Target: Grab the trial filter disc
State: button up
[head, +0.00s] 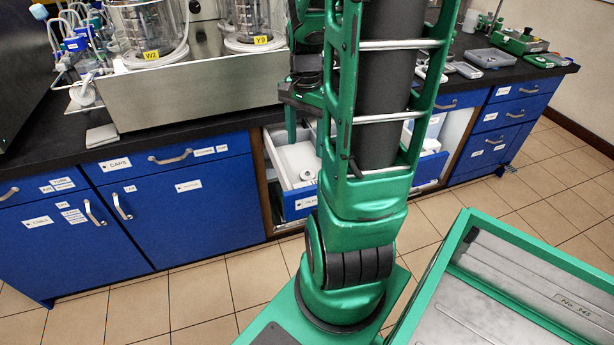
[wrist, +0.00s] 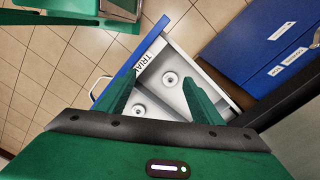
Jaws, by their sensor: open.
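An open drawer (wrist: 153,56), blue-fronted and white inside, carries a label starting "TRIAL" in the wrist view. Two pale round pieces with small central hubs lie in it: one disc (wrist: 171,79) shows between my fingertips, and another disc (wrist: 138,110) lies nearer my palm, partly hidden by the left finger. I cannot tell which is the trial filter disc. My gripper (wrist: 158,83) is open and empty, its fingers pointing into the drawer. In the head view the drawer (head: 299,209) is partly hidden by my arm, with my gripper (head: 305,140) over it.
The dark bench (head: 190,132) holds glass vessels in a steel tray (head: 190,88). The tiled floor (head: 215,285) is clear in front. Another blue cabinet front (wrist: 265,45) lies beside the drawer in the wrist view.

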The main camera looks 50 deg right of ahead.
jog(key=w+d+f+m+y, duration=0.1)
jog(key=w+d+f+m, duration=0.2)
jog(key=d+f+m, duration=0.35)
jog(key=t, duration=0.1)
send_over(308, 173)
jog(key=f, duration=0.4)
jog(key=shift+d, duration=0.4)
jog(key=shift+a+f, duration=0.15)
jog(key=shift+f, duration=1.5)
jog(key=shift+a+f, duration=0.15)
jog(key=shift+f, duration=1.5)
jog(key=c, duration=1.1)
